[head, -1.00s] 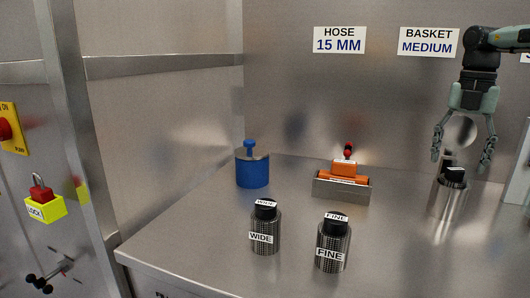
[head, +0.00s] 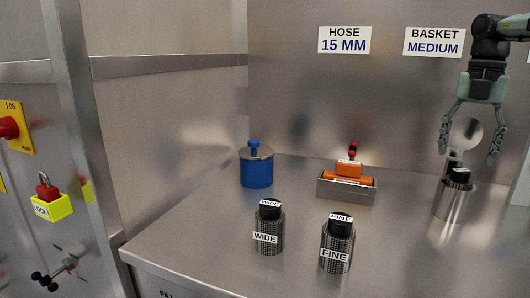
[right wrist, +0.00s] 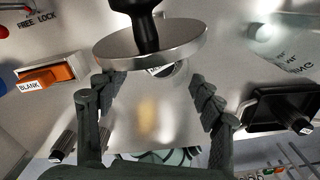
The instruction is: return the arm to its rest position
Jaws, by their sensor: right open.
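My right gripper (head: 470,154) hangs fingers-down at the right of the head view, open and empty, above a metal cylinder with a black top (head: 453,198). A round metal disc (head: 465,134) shows between its fingers. In the right wrist view the open fingers (right wrist: 153,92) stand apart. A round metal plate with a black handle (right wrist: 150,45) shows beyond them; whether the fingers touch it is unclear, but nothing is gripped. My left gripper is not in view.
On the steel table (head: 205,235) stand a blue lidded pot (head: 256,170), a metal tray (head: 346,190) with orange blocks, and the WIDE (head: 268,232) and FINE (head: 337,245) baskets. A wall panel with a yellow lock box (head: 52,207) is at left. The table's front left is clear.

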